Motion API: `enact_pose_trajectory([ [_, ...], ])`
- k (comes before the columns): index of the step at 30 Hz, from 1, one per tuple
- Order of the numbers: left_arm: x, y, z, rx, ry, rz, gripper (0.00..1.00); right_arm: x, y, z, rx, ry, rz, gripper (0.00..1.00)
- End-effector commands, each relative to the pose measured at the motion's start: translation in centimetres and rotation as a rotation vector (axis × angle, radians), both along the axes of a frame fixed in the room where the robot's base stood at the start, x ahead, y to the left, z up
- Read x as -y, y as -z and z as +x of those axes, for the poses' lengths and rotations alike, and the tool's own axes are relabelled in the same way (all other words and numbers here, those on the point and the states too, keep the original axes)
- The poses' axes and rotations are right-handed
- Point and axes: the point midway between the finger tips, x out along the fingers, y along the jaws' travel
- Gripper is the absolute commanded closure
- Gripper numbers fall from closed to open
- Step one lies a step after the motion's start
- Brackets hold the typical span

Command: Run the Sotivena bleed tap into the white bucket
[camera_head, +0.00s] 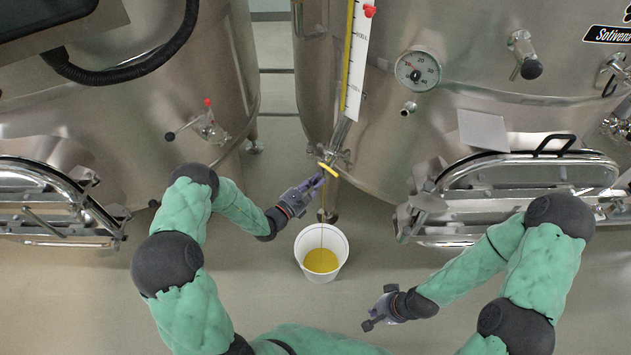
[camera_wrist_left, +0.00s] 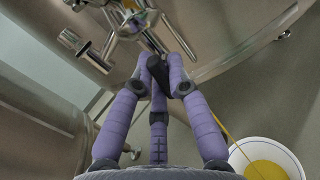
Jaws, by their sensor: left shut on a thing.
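The Sotivena bleed tap (camera_head: 338,155) is a small steel fitting low on the front of the right vat, below the level gauge. It also shows in the left wrist view (camera_wrist_left: 130,22). My left gripper (camera_head: 318,181) is at the tap. In the left wrist view its purple fingers (camera_wrist_left: 166,78) are shut on a dark handle, mostly hidden between them. A thin yellow stream falls from the tap into the white bucket (camera_head: 301,246), which stands upright on the floor with yellow liquid inside. My right gripper (camera_head: 377,308) is open and empty, right of and nearer than the bucket.
The right vat (camera_head: 450,120) bears the Sotivena sign (camera_head: 607,35), a dial (camera_head: 418,70) and a hatch (camera_head: 510,195). The left vat (camera_head: 215,80) has a similar tap (camera_head: 208,128). Floor around the bucket is clear.

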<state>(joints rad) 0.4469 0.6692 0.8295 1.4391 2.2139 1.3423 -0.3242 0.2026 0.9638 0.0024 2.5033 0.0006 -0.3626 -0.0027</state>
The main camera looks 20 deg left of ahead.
Motion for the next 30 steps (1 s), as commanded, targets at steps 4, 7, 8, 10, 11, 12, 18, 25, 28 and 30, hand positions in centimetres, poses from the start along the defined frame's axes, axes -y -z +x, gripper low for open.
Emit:
enact_pose_trajectory([
  [4, 0.0, 0.2, -0.1, -0.004, -0.001, 0.000, 1.00, 0.0, 0.0, 0.0, 0.000, 0.000, 0.000, 1.00],
  [7, 0.0, 0.2, -0.1, -0.004, -0.001, 0.001, 0.59, 0.0, 0.0, 0.0, 0.000, 0.000, 0.000, 1.00],
  [8, 0.0, 0.2, -0.1, -0.003, 0.000, 0.000, 0.59, 0.0, 0.0, 0.0, 0.000, 0.000, 0.000, 1.00],
  [10, 0.0, 0.1, -0.1, -0.003, 0.000, 0.000, 0.59, 0.0, 0.0, 0.0, 0.000, 0.000, 0.000, 1.00],
  [11, 0.0, 0.1, -0.1, -0.002, 0.000, 0.000, 0.59, 0.0, 0.0, 0.0, 0.000, 0.000, 0.000, 1.00],
  [12, 0.0, 0.1, 0.0, -0.002, 0.000, 0.001, 0.59, 0.0, 0.0, 0.0, 0.000, 0.000, 0.000, 1.00],
  [18, -0.1, 0.1, -0.2, -0.002, 0.000, 0.001, 0.59, 0.0, 0.0, 0.0, 0.000, 0.000, 0.000, 1.00],
  [25, -1.5, 0.2, -2.8, -0.003, -0.003, 0.000, 0.59, 0.0, 0.0, 0.0, 0.000, 0.000, 0.000, 1.00],
  [28, -2.5, 0.4, -4.7, -0.005, -0.005, 0.000, 0.59, 0.0, 0.0, 0.0, 0.000, 0.000, 0.000, 1.00],
  [30, -3.1, 0.4, -5.9, -0.004, -0.006, -0.001, 0.59, 0.0, 0.0, 0.0, 0.000, 0.000, 0.000, 1.00],
])
